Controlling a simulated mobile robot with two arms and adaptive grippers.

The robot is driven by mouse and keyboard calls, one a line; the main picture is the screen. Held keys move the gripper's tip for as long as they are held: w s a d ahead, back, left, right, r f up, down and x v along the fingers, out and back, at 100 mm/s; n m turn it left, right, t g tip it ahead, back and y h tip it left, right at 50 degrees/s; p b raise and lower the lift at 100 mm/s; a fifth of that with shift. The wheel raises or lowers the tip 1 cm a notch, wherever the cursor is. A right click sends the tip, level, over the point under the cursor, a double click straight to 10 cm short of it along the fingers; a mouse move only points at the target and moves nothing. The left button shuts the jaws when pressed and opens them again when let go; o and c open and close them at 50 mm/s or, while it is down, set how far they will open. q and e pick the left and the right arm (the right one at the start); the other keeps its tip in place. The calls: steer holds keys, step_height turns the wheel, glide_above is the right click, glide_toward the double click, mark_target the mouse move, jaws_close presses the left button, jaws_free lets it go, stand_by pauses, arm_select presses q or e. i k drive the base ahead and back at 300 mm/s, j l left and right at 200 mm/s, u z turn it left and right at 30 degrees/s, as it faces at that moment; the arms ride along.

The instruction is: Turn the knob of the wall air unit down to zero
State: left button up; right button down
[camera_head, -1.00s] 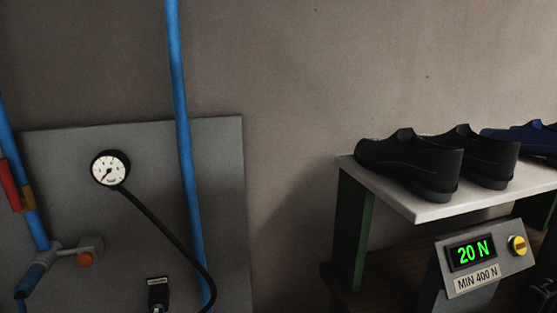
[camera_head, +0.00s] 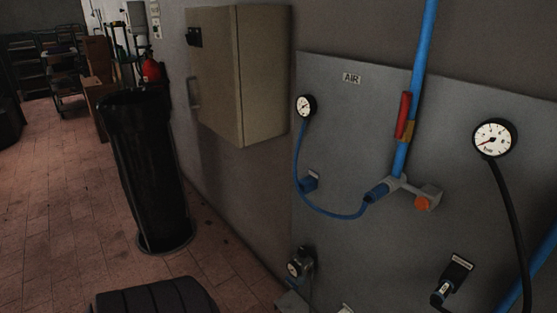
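The wall air unit is a grey panel (camera_head: 345,110) marked AIR on the right half of the view. An orange knob (camera_head: 422,203) sits on a grey fitting at the foot of a thick blue pipe (camera_head: 421,60). A small regulator with a dial (camera_head: 295,268) is low on the panel's left, partly in shadow. A small gauge (camera_head: 306,106) is at upper left and a larger white gauge (camera_head: 493,138) at right; their readings are too small to tell surely. Neither of my grippers is in view.
A beige wall cabinet (camera_head: 225,75) hangs left of the panel. A tall black bin (camera_head: 147,170) stands on the tiled floor below it. A dark rounded object (camera_head: 152,298) is at the bottom edge. A fire extinguisher (camera_head: 150,68) and cluttered shelves are farther back.

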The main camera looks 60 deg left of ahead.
mark_target(303, 252)
steer(key=u, duration=1.6)
